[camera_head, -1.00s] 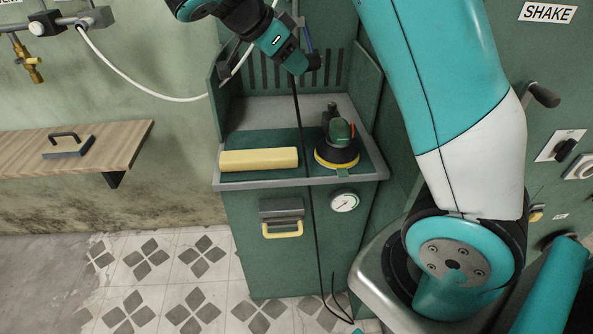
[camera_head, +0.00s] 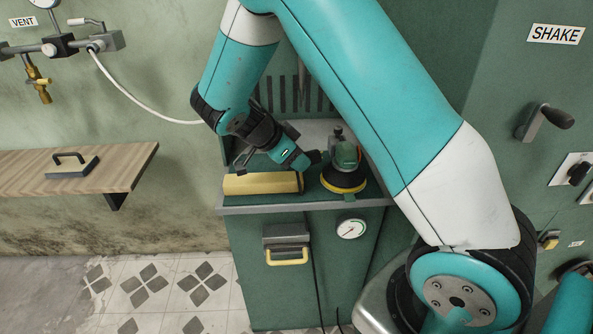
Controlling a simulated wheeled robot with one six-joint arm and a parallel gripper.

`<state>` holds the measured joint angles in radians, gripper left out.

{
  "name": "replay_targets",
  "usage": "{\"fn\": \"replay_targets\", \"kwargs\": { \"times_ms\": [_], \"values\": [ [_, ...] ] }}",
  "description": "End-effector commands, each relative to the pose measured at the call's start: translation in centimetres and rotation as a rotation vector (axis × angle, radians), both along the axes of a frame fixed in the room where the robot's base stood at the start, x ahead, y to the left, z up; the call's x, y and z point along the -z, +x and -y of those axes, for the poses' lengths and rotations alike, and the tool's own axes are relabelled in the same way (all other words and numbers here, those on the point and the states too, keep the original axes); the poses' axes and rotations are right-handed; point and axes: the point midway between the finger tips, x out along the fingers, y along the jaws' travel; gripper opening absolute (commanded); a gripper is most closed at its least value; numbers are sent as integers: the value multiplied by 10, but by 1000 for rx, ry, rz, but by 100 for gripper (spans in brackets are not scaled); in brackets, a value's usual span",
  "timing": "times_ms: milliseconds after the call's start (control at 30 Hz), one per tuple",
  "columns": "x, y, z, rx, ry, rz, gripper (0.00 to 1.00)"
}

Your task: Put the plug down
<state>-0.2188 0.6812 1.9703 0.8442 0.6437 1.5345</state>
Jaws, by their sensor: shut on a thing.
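My gripper (camera_head: 303,168) is low over the green-matted top of the cabinet, between a yellow block and a green sander. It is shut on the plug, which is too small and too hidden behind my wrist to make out. The plug's thin black cable (camera_head: 316,270) runs down from the gripper, past the yellow block's right end and over the cabinet's front edge. I cannot tell whether the plug touches the top.
The yellow block (camera_head: 262,184) lies just left of my gripper. The sander (camera_head: 345,170) with its yellow pad stands close on the right. The cabinet's grey front rim (camera_head: 270,209) is clear. A wooden shelf (camera_head: 50,178) with a handled float (camera_head: 72,168) is at the left.

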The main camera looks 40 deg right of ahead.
Motion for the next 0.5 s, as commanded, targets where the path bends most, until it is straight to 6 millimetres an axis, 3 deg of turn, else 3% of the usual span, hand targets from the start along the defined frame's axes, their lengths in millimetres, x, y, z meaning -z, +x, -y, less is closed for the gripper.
{"fn": "replay_targets", "kwargs": {
  "times_ms": [200, 500],
  "values": [
    [33, -1, 0, 0, -1, -4, 0],
    [38, 0, 0, 1, 0, -1, 0]
  ]
}}
